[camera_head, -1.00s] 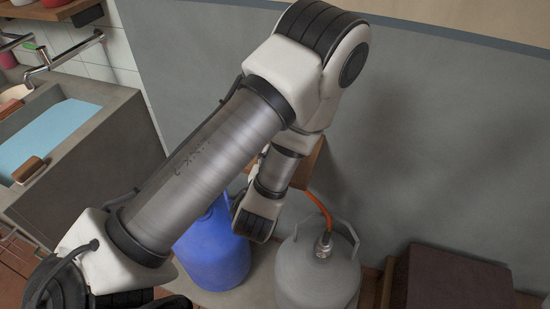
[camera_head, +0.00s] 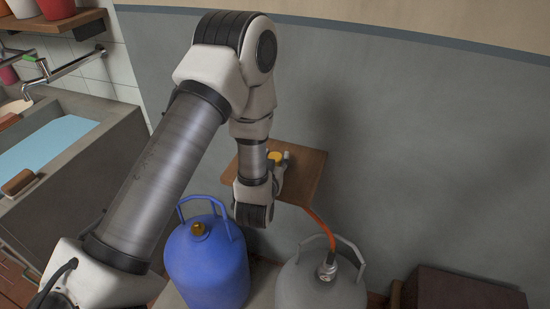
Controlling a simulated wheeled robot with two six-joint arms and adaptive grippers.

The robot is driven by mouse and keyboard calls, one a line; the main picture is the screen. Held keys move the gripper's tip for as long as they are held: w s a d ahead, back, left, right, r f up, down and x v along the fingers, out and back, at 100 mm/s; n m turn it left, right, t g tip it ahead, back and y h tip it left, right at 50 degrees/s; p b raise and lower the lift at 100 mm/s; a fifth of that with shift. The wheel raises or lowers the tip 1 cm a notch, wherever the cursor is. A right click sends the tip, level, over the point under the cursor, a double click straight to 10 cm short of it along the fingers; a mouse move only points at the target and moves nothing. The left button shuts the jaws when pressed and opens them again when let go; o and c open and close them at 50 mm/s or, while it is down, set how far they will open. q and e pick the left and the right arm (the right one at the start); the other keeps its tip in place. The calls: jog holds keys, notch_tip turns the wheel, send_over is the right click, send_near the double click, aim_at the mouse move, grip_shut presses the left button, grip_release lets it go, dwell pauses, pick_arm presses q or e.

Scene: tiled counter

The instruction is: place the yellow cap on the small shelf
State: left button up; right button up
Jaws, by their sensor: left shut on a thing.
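The yellow cap (camera_head: 275,157) shows as a small round disc over the wooden small shelf (camera_head: 306,176) on the grey wall. My left gripper (camera_head: 281,163) is shut on the cap and is largely hidden behind my own wrist. I cannot tell whether the cap touches the shelf board or is held just above it. My left arm covers the left and front part of the shelf. The shelf's right side looks bare. My right gripper is not in view.
A blue gas bottle (camera_head: 207,262) with a handle and brass valve stands below the shelf. A grey gas bottle (camera_head: 318,291) with an orange hose (camera_head: 321,226) stands to its right. A dark brown box (camera_head: 465,292) is at lower right. A sink (camera_head: 50,140) is at left.

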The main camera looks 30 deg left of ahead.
pick_arm(q)
jog(key=o, duration=0.8)
jog(key=shift+f, duration=0.15)
jog(key=shift+s+d+r, duration=0.1)
jog(key=shift+r, duration=0.1)
jog(key=v, duration=0.5)
jog(key=shift+s+d, duration=0.15)
jog(key=shift+s, duration=0.1)
jog(key=r+p+v, duration=0.1)
jog(key=p+v, duration=0.4)
jog(key=p, duration=0.2)
jog(key=s+d+f+m+g+h, duration=0.1)
jog(key=s+f+g, duration=0.3)
jog(key=f, duration=0.3)
jog(key=s+d+f+g+h, duration=0.1)
jog(key=s+f+g+h, duration=0.2)
jog(key=f, duration=0.4)
jog(key=s+d+f+m+g, duration=0.1)
jog(key=s+f+g, duration=0.1)
jog(key=s, duration=0.2)
jog(key=s+d+f+m+g+h, duration=0.1)
jog(key=s+f+g, duration=0.1)
jog(key=s, duration=0.3)
jog(key=s+d+f+m+g+h, duration=0.1)
jog(key=s+d+f+g, duration=0.1)
jog(key=s+g, duration=0.1)
jog(key=shift+s+f+p, duration=0.25)
jog(key=shift+s+p, duration=0.1)
jog(key=shift+s, duration=0.4)
